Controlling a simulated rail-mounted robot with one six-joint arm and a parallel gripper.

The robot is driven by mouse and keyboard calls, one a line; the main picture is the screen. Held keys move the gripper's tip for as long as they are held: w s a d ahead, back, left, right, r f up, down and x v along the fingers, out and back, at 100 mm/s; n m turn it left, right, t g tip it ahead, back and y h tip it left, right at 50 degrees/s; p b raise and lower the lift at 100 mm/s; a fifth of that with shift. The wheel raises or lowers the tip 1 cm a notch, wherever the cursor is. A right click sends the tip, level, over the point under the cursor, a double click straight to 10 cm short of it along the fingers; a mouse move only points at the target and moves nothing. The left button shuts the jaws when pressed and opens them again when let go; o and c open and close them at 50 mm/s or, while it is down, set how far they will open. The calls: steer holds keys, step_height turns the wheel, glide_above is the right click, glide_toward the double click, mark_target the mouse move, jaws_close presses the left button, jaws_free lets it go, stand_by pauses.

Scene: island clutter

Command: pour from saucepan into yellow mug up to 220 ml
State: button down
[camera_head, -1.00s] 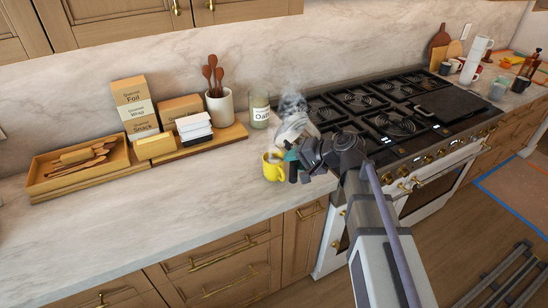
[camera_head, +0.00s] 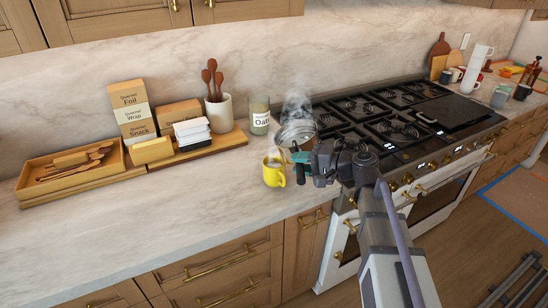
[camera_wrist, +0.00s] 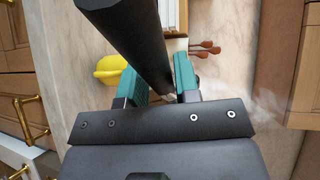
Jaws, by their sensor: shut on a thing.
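The yellow mug (camera_head: 274,177) stands upright on the marble counter near its front edge, left of the stove. Its inside looks pale, but I cannot read the level. It also shows in the wrist view (camera_wrist: 112,70), partly hidden behind a gripper finger. The steel saucepan (camera_head: 296,131) is just behind and right of the mug, roughly level with its opening up, and steam rises above it. My gripper (camera_head: 301,158) is shut on the saucepan's dark handle (camera_wrist: 135,40), which runs between the teal fingers in the wrist view. The pan's contents cannot be made out.
The stove (camera_head: 400,125) with black grates is to the right. An oats jar (camera_head: 260,115) stands behind the pan. A wooden board (camera_head: 215,142) with boxes and a utensil crock (camera_head: 219,110) is at the back left. The counter left of the mug is clear.

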steer(key=shift+f+y+b, duration=0.3)
steer(key=shift+f+b, duration=0.3)
steer(key=shift+b, duration=0.2)
steer(key=y+b, duration=0.1)
steer(key=b, duration=0.1)
steer(key=f+m+y+b, duration=0.1)
steer(key=b, duration=0.2)
steer(key=shift+d+t+y, duration=0.25)
steer(key=shift+t+y, duration=0.15)
steer(key=shift+r, duration=0.35)
steer(key=shift+f, duration=0.25)
steer(key=shift+r+m, duration=0.15)
steer(key=shift+m, duration=0.15)
